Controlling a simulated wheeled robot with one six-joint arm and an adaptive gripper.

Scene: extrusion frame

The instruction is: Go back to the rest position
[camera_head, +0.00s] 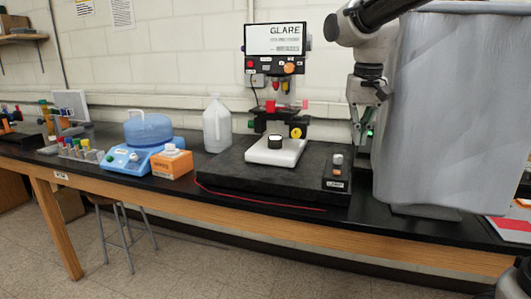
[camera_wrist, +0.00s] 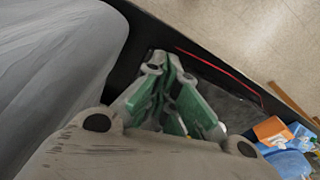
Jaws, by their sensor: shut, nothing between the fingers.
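My gripper (camera_head: 362,138) hangs from my arm at the upper right of the head view, pointing down. It is to the right of the press-like machine with the GLARE screen (camera_head: 275,38) and just left of a large grey covered shape (camera_head: 450,110). In the wrist view, the two green-padded fingers (camera_wrist: 168,75) are close together. The gripper is shut and empty. It touches nothing that I can make out.
The dark bench (camera_head: 110,178) carries a black slab (camera_head: 230,180) with a white block (camera_head: 275,153) on it. An orange box (camera_head: 172,164), a blue device (camera_head: 125,160) and a white jug (camera_head: 217,125) stand left. The grey shape crowds my gripper's right side.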

